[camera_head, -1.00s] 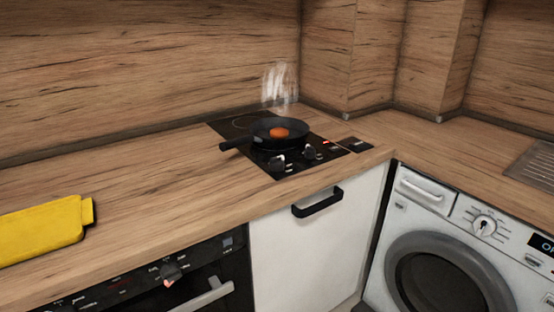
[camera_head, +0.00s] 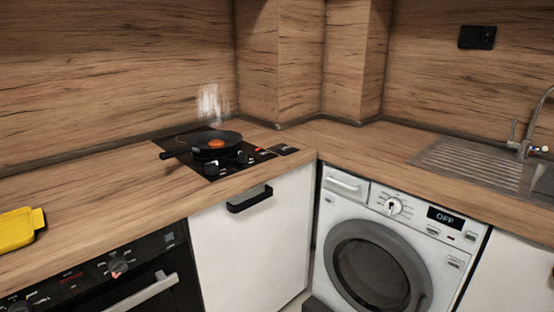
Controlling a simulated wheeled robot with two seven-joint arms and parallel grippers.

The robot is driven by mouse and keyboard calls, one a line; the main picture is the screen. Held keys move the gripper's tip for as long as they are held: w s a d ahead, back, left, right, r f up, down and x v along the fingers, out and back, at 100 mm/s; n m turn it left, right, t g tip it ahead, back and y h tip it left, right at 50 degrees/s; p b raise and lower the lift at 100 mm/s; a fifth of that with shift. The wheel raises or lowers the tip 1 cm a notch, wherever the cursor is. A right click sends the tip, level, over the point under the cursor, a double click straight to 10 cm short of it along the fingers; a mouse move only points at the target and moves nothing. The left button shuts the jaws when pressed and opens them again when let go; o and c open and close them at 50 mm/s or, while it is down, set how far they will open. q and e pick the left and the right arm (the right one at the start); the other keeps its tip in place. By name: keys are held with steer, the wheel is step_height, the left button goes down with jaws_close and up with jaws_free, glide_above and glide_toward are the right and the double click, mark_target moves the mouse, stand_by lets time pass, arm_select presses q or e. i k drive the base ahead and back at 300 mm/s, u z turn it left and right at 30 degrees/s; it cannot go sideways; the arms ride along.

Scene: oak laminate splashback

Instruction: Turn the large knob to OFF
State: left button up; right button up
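A white washing machine (camera_head: 383,240) stands under the counter at the right. Its panel carries a round knob (camera_head: 393,206) with a pale face and a dark pointer mark. The display (camera_head: 445,217) beside that knob reads OFF. The hob (camera_head: 208,170) has two dark knobs at its front edge, one at the left (camera_head: 211,167) and one at the right (camera_head: 242,157). The oven panel at the lower left has a dark knob (camera_head: 119,268) with a small reddish spot. The markings around the knobs are too small to read. Neither gripper is in view.
A black pan (camera_head: 214,145) with orange food sits on the hob, with pale steam above. A red light (camera_head: 261,150) shows on the hob. A yellow board (camera_head: 18,229) lies on the counter at left. The sink (camera_head: 482,166) and tap (camera_head: 533,125) are at right.

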mark_target(212, 168)
steer(key=z, duration=0.95)
steer(key=i, duration=1.15)
steer(key=u, duration=0.75)
